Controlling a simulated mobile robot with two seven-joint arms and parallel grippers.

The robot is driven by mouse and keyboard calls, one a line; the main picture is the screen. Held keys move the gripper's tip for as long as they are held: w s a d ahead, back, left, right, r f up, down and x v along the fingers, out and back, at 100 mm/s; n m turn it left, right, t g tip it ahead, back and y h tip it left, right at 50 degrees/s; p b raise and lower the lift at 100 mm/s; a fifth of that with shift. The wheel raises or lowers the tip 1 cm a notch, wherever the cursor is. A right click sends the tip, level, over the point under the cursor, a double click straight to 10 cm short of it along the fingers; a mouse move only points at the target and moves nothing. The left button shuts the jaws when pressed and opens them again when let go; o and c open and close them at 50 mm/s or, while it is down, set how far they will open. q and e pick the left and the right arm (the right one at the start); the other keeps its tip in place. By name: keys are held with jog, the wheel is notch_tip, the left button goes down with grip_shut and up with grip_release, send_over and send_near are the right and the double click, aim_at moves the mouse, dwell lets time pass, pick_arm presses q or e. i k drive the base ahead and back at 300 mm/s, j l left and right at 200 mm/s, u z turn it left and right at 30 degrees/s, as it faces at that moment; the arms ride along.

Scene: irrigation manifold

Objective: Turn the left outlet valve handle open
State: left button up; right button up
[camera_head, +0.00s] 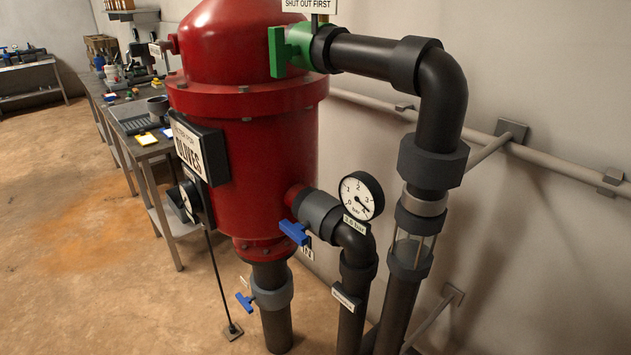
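A red filter tank (255,130) stands upright, with several valves on its pipes. A green valve handle (277,52) sits at the top right on the upper black pipe, under a sign reading "SHUT OUT FIRST". A blue valve handle (294,232) sticks out from the grey fitting at the tank's lower right. Another blue handle (245,302) is on the grey collar of the bottom pipe. No label I can read marks a left outlet valve, so I cannot tell which handle that is. Neither gripper is in view.
A pressure gauge (360,196) stands beside the lower right pipe. Black pipes (440,110) and a wall rail (560,158) fill the right side. A workbench (135,150) with tools is at the left. The floor at front left is open.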

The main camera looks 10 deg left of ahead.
aim_at(246, 302)
jog(key=i+j, duration=0.1)
jog(key=j, duration=0.75)
jog(key=i+j, duration=0.15)
jog(key=j, duration=0.25)
jog(key=i+j, duration=0.1)
jog(key=j, duration=0.35)
jog(key=i+l, duration=0.35)
